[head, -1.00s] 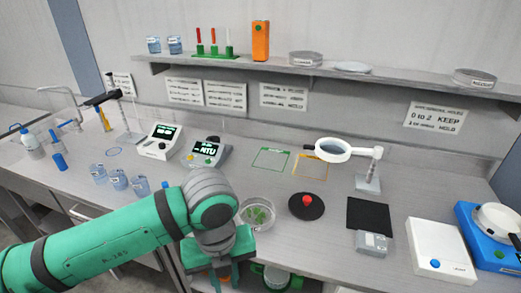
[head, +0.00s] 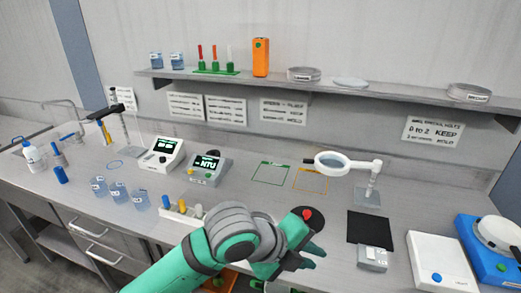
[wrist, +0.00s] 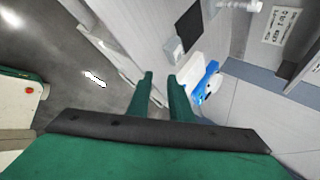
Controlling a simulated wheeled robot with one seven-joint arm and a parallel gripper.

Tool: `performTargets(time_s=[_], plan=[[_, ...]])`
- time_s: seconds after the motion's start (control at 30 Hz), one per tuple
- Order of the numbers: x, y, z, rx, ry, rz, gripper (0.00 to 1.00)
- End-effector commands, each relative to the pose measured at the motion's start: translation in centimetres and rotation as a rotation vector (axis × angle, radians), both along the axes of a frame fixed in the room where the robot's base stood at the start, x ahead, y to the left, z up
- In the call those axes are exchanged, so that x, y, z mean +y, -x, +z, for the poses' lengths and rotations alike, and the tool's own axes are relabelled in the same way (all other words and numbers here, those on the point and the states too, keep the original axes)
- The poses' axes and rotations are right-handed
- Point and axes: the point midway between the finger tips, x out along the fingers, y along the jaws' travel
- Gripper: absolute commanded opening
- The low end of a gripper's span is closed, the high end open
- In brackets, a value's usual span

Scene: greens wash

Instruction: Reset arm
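My green arm reaches in from the bottom edge of the head view. It covers part of the bench front, and the dish of green leaves is not visible now.
A black mat (head: 368,227), a small grey device (head: 372,258), a white box (head: 438,262) and a blue unit (head: 490,255) lie to the right. A magnifier (head: 372,190) stands behind. Beakers (head: 118,192) and a small rack (head: 167,212) are at left.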

Motion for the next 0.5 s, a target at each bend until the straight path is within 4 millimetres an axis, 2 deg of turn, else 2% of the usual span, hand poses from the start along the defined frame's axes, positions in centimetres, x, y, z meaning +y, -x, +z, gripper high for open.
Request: performTargets(time_s=[0.03, 0.2, 0.33, 0.5], plan=[[-1.6, -0.3, 0.8, -0.005, 0.083, 0.015, 0.19], [-5.3, -1.6, 3.8, -0.013, 0.343, 0.09, 0.19], [-7.1, -2.5, 6.0, -0.001, 0.539, 0.154, 0.19], [-8.2, -3.6, 8.3, 0.039, 0.786, 0.245, 0.19]])
